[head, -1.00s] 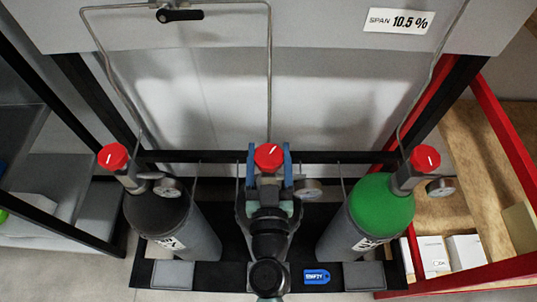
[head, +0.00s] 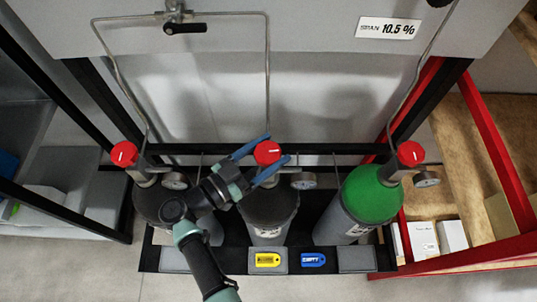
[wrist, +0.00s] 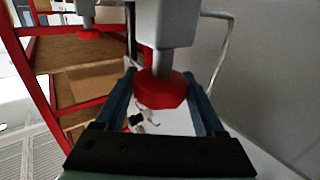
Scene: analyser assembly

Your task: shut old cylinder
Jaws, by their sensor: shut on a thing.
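Three gas cylinders stand in a row in the head view: a dark left one (head: 150,200), a dark middle one (head: 268,208) and a green-topped right one (head: 371,196). Each has a red valve knob and a round gauge. My gripper (head: 262,156) reaches in from the lower left and is shut on the middle cylinder's red knob (head: 267,152), one blue finger on each side. In the wrist view this knob (wrist: 160,90) sits between the fingers. The frames do not say which cylinder is the old one.
A yellow tag (head: 268,260) and a blue tag marked EMPTY (head: 313,260) lie on the rack's front edge. Pipes run up the grey panel. A red-framed shelf (head: 460,268) with boxes stands at the right, a dark-framed shelf (head: 70,222) at the left.

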